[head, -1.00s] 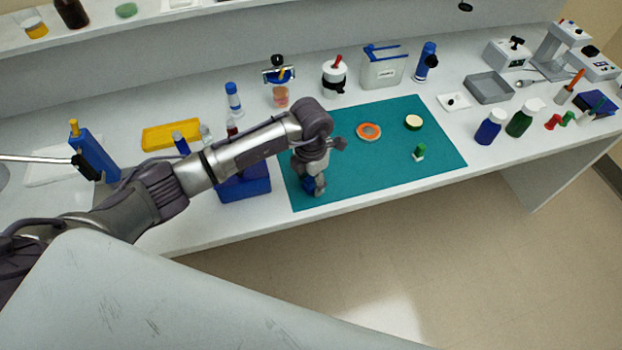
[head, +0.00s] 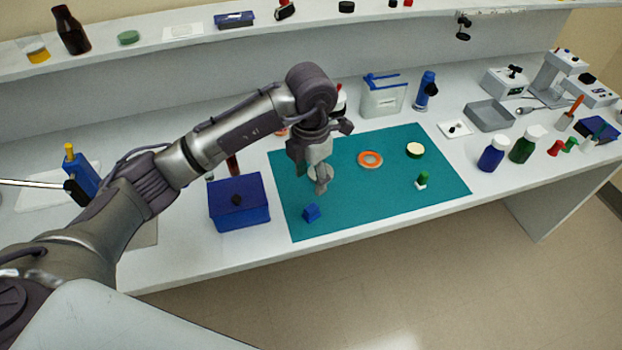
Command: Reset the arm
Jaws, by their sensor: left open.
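My left arm reaches in from the left, and its gripper (head: 322,183) hangs over the left part of the teal mat (head: 385,205). The gripper is open with nothing seen between its fingers. A small blue block (head: 311,212) lies on the mat near its front left edge, just below and apart from the gripper. My right gripper does not show.
On the mat are an orange ring (head: 370,159), a round cream-topped piece (head: 415,150) and a small green piece (head: 422,180). A blue box (head: 239,203) stands left of the mat. Bottles (head: 493,153) and a grey tray (head: 489,115) are right. The mat's front right is clear.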

